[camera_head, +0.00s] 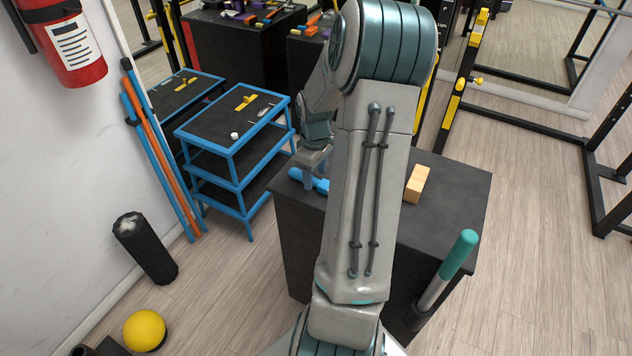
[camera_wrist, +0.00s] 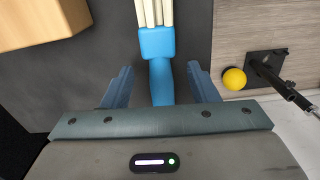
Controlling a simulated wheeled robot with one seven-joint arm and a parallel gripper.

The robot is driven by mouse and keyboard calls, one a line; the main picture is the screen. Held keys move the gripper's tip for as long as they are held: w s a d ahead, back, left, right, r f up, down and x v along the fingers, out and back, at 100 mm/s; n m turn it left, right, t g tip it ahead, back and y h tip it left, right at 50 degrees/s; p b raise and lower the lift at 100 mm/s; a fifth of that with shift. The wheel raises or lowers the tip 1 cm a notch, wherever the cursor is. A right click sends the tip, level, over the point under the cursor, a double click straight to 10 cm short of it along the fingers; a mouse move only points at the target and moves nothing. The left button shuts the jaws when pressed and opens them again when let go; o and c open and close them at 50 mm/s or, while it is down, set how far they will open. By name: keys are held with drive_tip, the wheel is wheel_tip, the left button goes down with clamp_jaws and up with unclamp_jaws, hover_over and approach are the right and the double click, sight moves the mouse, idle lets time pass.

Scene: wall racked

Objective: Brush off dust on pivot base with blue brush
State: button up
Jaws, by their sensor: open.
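The blue brush (camera_head: 309,180) lies on top of a dark box, partly hidden by my arm in the head view. In the wrist view, its blue handle (camera_wrist: 160,75) runs between the two fingers of my gripper (camera_wrist: 161,84), with pale bristles pointing away from me. The fingers are apart, with a gap on both sides of the handle. A dark square plate with a jointed rod (camera_wrist: 265,64) lies on the floor at the right of the wrist view; it looks like the pivot base. I cannot make out dust on it.
The dark box (camera_head: 440,200) also carries a tan block (camera_head: 417,184). A yellow ball (camera_head: 145,330) and a black roller (camera_head: 146,248) are on the floor at left. A blue-framed shelf (camera_head: 232,150) stands by the mirrored wall.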

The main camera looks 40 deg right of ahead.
drive_tip(key=shift+f, duration=0.9)
drive_tip(key=c, duration=1.1)
drive_tip(key=shift+r, duration=0.1)
drive_tip(key=shift+r, duration=0.6)
wheel_tip(320, 180, up, 3)
drive_tip(key=shift+f, duration=0.2)
drive_tip(key=w+d+r+b, duration=0.1)
drive_tip(key=d+r, duration=0.6)
drive_tip(key=d, duration=0.4)
drive_tip(key=shift+d, duration=0.35)
drive_tip(key=shift+w, duration=0.1)
